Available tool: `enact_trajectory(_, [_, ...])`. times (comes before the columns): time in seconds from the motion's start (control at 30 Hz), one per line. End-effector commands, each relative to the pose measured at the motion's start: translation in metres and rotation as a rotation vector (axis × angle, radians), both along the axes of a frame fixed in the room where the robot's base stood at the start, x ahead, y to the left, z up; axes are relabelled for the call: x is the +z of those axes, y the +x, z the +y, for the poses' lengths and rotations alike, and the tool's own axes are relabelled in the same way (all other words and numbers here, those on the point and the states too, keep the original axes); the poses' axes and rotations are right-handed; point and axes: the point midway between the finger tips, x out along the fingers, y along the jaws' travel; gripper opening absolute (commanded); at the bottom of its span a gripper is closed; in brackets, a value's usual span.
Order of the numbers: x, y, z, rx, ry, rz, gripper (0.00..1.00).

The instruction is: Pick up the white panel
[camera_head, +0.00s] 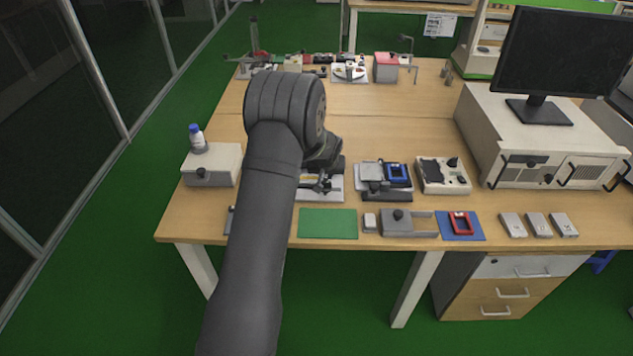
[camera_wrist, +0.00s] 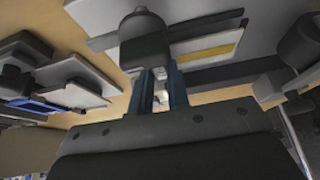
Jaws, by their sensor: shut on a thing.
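In the wrist view, a white panel (camera_wrist: 211,42) with a yellow stripe lies in a layered fixture at the top, partly hidden behind a black knob-like part (camera_wrist: 145,38). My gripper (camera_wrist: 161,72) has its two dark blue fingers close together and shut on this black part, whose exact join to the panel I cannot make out. In the head view, my arm reaches over the table and covers most of the fixture. Only the fixture's pale base (camera_head: 334,194) and a bit of yellow show there; the fingertips are hidden.
On the wooden table, a grey fixture with a blue frame (camera_head: 398,171) and a white box with black parts (camera_head: 442,176) stand right of my gripper. A green mat (camera_head: 328,223) lies in front. A white block (camera_head: 212,164) is at left.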

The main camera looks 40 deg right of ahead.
Motion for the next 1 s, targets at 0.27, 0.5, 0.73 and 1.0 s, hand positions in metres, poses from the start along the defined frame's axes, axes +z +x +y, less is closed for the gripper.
enact_trajectory(0.27, [0.018, 0.000, 0.000, -0.001, 0.000, -0.001, 0.00])
enact_trajectory(0.5, [0.032, 0.000, 0.000, 0.000, 0.000, 0.000, 0.00])
enact_trajectory(0.73, [0.039, 0.000, 0.000, 0.000, 0.000, 0.000, 0.00])
enact_trajectory(1.0, [0.039, -0.001, 0.001, -0.008, 0.000, 0.000, 0.00])
